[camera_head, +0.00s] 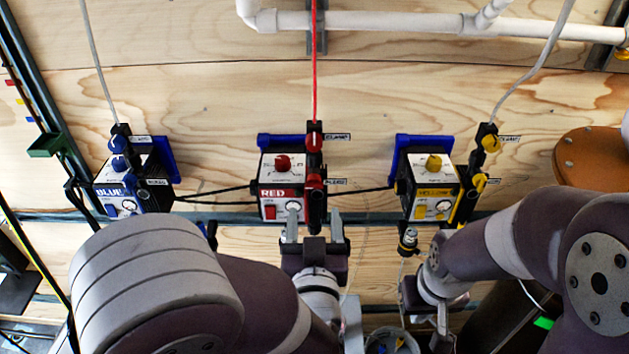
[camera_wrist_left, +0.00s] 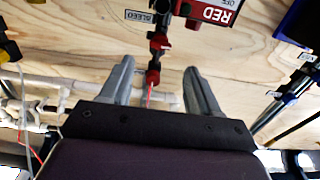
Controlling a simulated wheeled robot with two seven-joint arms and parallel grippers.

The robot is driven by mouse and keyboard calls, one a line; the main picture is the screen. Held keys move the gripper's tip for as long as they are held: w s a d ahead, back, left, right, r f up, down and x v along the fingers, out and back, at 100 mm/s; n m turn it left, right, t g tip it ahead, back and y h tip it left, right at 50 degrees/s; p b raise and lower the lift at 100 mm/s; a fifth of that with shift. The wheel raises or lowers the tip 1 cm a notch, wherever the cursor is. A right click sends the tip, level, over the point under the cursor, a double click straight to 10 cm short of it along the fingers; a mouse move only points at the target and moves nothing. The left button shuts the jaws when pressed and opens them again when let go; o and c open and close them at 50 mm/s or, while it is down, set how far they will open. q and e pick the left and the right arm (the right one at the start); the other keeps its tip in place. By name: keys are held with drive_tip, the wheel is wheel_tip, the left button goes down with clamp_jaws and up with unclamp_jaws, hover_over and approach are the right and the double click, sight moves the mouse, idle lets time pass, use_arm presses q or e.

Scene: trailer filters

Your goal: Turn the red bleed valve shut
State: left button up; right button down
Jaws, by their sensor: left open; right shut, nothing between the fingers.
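The red unit (camera_head: 283,192) is a white box labelled RED on the plywood wall, between two similar units. Along its right side runs a black pipe with two red valves. The upper one (camera_head: 314,140) meets a red tube; the lower one, the red bleed valve (camera_head: 314,183), sits beside a BLEED label. My right gripper (camera_head: 441,330) is shut and empty, low at right.
The blue unit (camera_head: 128,203) is at left and the yellow unit (camera_head: 432,200) at right, each with its own valves. Black hoses link the units. A white pipe (camera_head: 390,21) crosses the top. A bucket (camera_head: 391,342) stands low, near my right gripper.

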sight(314, 187)
use_arm(q)
drive_tip(key=w+p, duration=0.1)
drive_tip(key=w, duration=0.8)
drive_tip(key=shift+w+p, duration=0.3)
drive_tip(key=shift+p, duration=0.1)
